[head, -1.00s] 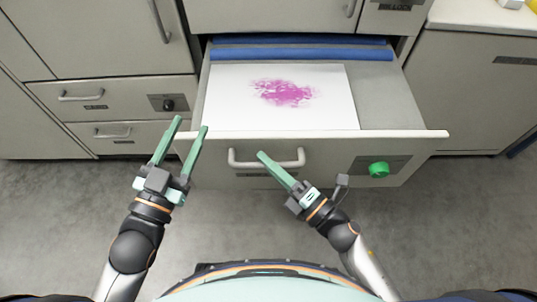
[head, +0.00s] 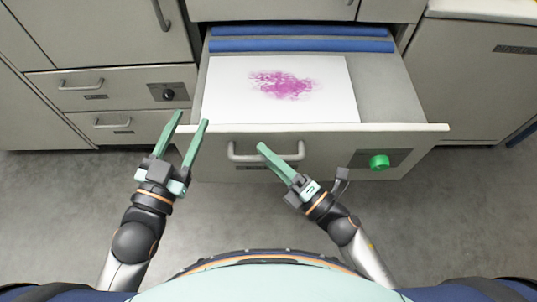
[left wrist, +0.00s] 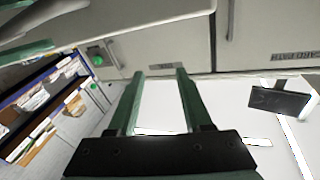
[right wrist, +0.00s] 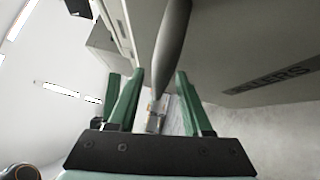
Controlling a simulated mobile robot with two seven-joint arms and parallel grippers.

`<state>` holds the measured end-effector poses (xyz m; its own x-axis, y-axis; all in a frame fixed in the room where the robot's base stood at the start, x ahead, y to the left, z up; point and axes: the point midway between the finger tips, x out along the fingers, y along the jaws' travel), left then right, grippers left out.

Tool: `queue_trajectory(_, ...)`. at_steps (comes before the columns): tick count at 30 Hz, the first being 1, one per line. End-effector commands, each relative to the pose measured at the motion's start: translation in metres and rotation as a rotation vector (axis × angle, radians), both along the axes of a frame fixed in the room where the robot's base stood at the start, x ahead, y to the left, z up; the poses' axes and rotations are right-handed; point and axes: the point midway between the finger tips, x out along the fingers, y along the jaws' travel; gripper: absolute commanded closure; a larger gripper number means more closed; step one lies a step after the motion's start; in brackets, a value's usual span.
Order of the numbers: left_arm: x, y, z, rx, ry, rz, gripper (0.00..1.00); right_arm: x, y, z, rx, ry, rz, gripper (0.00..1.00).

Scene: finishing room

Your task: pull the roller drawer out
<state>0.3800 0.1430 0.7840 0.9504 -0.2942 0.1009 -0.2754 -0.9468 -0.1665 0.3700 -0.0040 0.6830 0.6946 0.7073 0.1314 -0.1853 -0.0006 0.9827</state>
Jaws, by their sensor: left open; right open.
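The roller drawer (head: 325,150) stands open. Two blue rollers (head: 300,46) lie across its back. A white sheet (head: 225,95) with a pink blotch lies flat in front of them. My right gripper (head: 262,147) is at the drawer's bar handle (head: 236,156); in the right wrist view the grey handle (right wrist: 172,40) passes between its open fingers, near a label reading ROLLERS (right wrist: 282,78). Contact cannot be told. My left gripper (head: 193,116) is open and empty by the drawer's front left corner; the left wrist view shows nothing between its fingers (left wrist: 160,72).
A green knob (head: 379,162) sits on the drawer front's right side. Shut drawers (head: 95,86) with handles and a dark-knobbed panel (head: 168,95) are on the left. A cabinet (head: 470,80) stands on the right. The grey floor (head: 440,220) before the drawer is clear.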

Motion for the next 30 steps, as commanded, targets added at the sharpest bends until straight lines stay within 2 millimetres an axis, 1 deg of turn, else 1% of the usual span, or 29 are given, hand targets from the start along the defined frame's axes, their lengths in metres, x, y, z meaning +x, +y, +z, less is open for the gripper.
queue_trajectory(5,0.0,0.0,0.001,-0.001,-0.003,0.0,0.5,-0.001,-0.001,0.0,0.001,-0.001,0.0,0.5)
queue_trajectory(8,0.0,0.0,0.002,-0.001,-0.005,-0.001,0.5,-0.006,-0.007,-0.001,-0.001,0.0,0.0,0.5)
queue_trajectory(11,0.0,0.0,0.003,-0.001,-0.005,-0.001,0.5,-0.018,-0.018,-0.004,-0.001,0.003,0.0,0.5)
queue_trajectory(18,0.0,0.0,0.001,0.002,0.006,-0.001,0.5,-0.055,-0.055,-0.011,-0.002,0.004,0.001,0.5)
queue_trajectory(21,0.0,0.0,-0.001,0.004,0.012,-0.002,0.5,-0.068,-0.069,-0.013,-0.001,0.004,0.0,0.5)
queue_trajectory(25,0.0,0.0,-0.005,0.007,0.024,-0.002,0.5,-0.08,-0.081,-0.016,-0.002,0.003,0.001,0.5)
queue_trajectory(30,0.0,0.001,-0.01,0.009,0.038,-0.001,0.5,-0.087,-0.088,-0.016,0.0,0.0,0.0,0.5)
